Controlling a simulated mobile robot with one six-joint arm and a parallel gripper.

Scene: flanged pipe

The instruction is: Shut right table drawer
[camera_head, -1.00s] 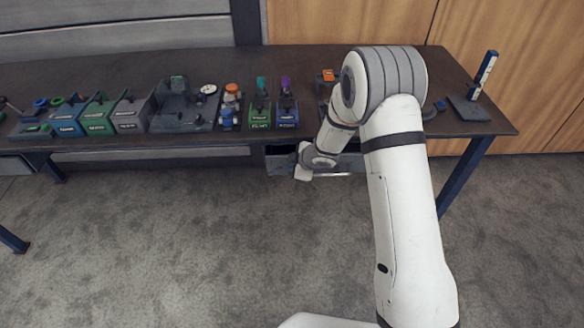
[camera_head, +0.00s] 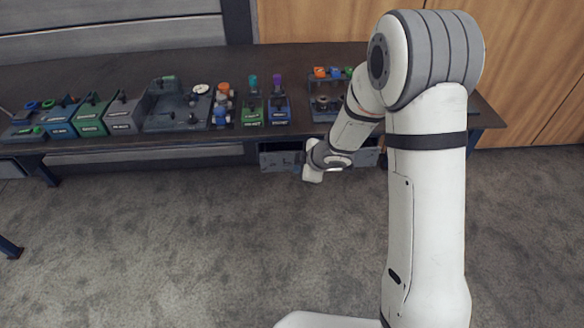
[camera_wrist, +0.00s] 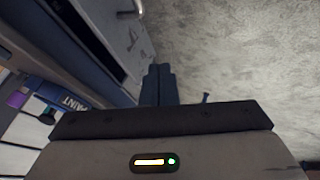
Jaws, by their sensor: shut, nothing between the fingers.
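The right table drawer (camera_head: 368,158) hangs under the right part of the dark table (camera_head: 120,66). My forearm and wrist cover its middle in the head view, and how far it stands out is hard to tell. In the wrist view, a grey panel with a small handle, apparently the drawer front (camera_wrist: 112,32), lies at upper left beside my fingers. My gripper (camera_wrist: 160,72) is shut and empty, its dark fingers close to that panel's edge. Whether they touch it is unclear. In the head view my wrist is in front of the drawer, and the fingertips are hard to make out.
Several labelled bins (camera_head: 90,117) and a grey tray (camera_head: 178,108) stand on the table. A small rack with coloured parts (camera_head: 328,82) stands above the drawer, partly behind my arm. A table leg (camera_head: 45,172) stands at left. The carpet (camera_head: 180,250) in front is clear.

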